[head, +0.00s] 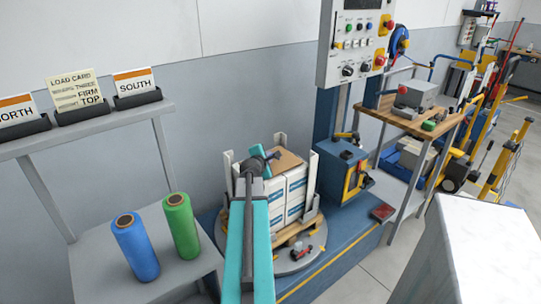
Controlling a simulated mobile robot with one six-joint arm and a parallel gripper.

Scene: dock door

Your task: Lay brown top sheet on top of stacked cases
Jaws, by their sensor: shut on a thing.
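The stacked cases (297,192) are white boxes with blue labels, standing on a wooden pallet on the round turntable. The brown top sheet (288,159) is over the top of the stack, between the upright corner posts. I cannot tell whether it lies flat on the cases or is held just above them. My gripper (272,156) is at the sheet's left edge and shut on it. My teal and grey arm reaches up from the bottom and hides the left side of the stack. The fingertips are small and partly hidden.
A blue film roll (136,247) and a green film roll (182,226) stand on a grey shelf (90,268) at left, below several cards. A control panel (355,42) on a blue mast (328,120) rises behind right. A wooden bench (415,122) stands farther right.

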